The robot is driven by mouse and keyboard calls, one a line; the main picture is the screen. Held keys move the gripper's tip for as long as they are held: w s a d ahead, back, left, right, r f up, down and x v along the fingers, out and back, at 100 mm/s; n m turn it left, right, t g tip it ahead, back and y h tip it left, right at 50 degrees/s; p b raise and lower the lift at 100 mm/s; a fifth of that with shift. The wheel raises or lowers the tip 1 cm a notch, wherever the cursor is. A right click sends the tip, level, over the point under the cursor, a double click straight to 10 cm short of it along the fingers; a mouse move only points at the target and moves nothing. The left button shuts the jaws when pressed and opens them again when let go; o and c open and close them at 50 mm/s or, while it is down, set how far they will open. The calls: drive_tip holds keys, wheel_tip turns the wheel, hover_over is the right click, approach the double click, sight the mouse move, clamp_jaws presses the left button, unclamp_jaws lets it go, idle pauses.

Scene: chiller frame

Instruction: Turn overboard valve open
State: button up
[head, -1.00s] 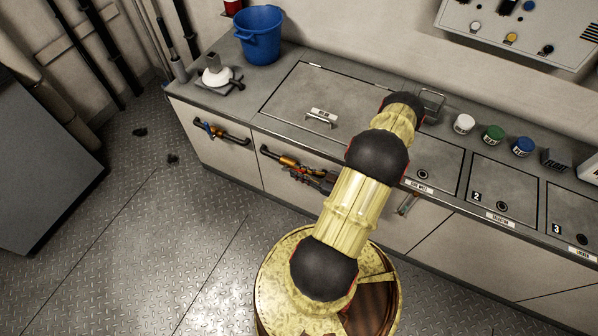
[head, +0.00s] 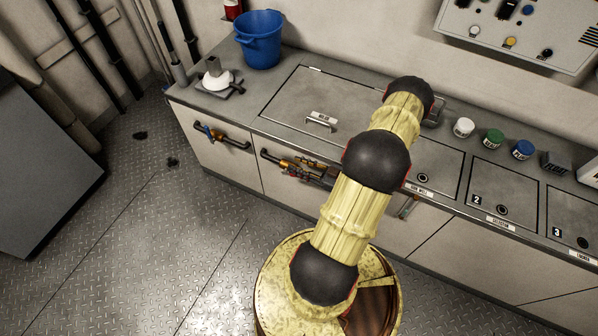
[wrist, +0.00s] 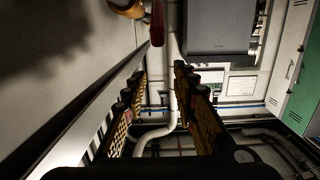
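A brass valve body (wrist: 128,8) with a red handle (wrist: 157,24) shows at the top of the wrist view, beyond the fingertips and above the gap between them. In the head view a brass valve on a dark pipe (head: 272,156) is on the cabinet front, partly covered by my gripper (head: 308,168). No label on it can be read, so I cannot tell from markings that it is the overboard valve. My gripper (wrist: 160,95) is open, its two fingers wide apart with nothing between them. I see no contact with the handle.
A blue-handled valve (head: 210,131) is further left on the cabinet front, and another small handle (head: 407,207) is right of my arm. The countertop (head: 225,100) holds a blue bucket (head: 259,40) and several jars.

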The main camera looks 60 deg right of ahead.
drive_tip(key=shift+r, duration=1.65)
drive_tip(key=shift+c, duration=0.3)
